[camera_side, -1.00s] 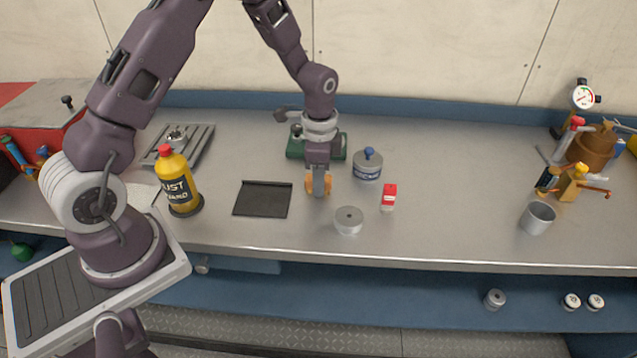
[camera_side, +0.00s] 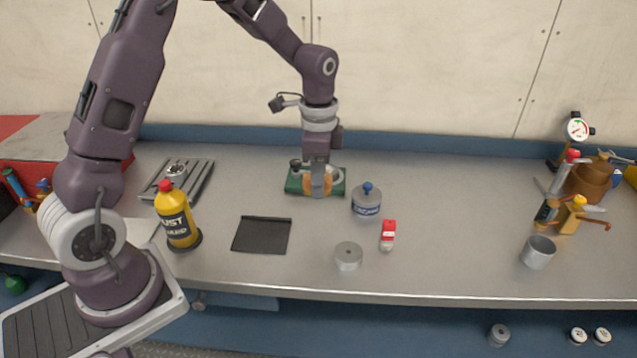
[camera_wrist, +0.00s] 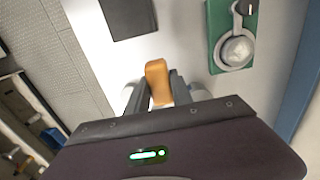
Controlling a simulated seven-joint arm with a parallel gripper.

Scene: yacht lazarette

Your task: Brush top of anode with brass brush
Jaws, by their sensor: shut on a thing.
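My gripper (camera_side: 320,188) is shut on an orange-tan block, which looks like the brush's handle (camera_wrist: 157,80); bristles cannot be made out. In the side view it overlaps the green board (camera_side: 292,187); in the wrist view the board (camera_wrist: 218,52) lies to the right of the fingers, with a round metal piece (camera_wrist: 238,50) on it. A short grey cylinder with a hole in its top (camera_side: 348,255), likely the anode, stands on the bench front, apart from my gripper. It cannot be made out in the wrist view.
A dark mat (camera_side: 261,235) lies left of the cylinder. A yellow bottle (camera_side: 178,222) is at left, a grey cup (camera_side: 538,252) at right. The bench between box and cup is clear.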

